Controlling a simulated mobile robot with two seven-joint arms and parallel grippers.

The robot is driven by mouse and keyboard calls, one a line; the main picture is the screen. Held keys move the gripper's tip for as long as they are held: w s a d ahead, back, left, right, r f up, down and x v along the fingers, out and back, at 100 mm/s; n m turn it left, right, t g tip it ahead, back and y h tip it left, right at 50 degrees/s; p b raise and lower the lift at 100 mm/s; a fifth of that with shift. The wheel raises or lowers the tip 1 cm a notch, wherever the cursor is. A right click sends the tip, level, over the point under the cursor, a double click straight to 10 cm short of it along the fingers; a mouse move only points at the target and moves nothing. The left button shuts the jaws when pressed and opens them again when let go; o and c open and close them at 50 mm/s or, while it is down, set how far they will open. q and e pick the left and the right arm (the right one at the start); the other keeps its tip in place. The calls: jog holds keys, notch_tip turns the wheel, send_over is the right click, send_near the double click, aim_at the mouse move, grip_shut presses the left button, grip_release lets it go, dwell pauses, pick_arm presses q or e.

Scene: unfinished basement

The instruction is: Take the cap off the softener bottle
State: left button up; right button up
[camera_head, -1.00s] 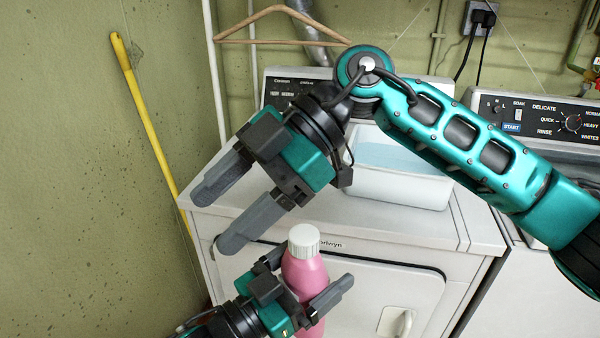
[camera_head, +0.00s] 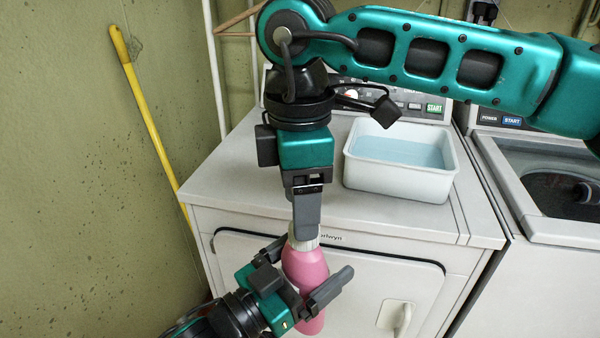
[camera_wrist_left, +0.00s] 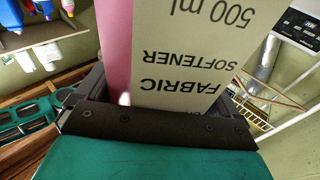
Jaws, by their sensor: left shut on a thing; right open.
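The pink softener bottle (camera_head: 305,266) is upright in front of the dryer, held in the air by my left gripper (camera_head: 302,292), which is shut around its body. Its label, reading "FABRIC SOFTENER 500 ml", fills much of the left wrist view (camera_wrist_left: 195,60). The white cap (camera_head: 303,238) is on top of the bottle and partly hidden by a finger of my right gripper (camera_head: 305,228). My right gripper points straight down from above, open, with its visible finger in front of the cap. Its other finger is hidden, and I cannot tell whether it touches the cap.
The white dryer (camera_head: 250,190) stands behind both grippers. A white tub (camera_head: 400,185) with bluish liquid sits on its top. A washer (camera_head: 540,190) is at right, and a yellow pole (camera_head: 150,125) leans on the left wall. The dryer top's left part is free.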

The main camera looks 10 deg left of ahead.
aim_at(304, 271)
jog(key=shift+f, duration=1.75)
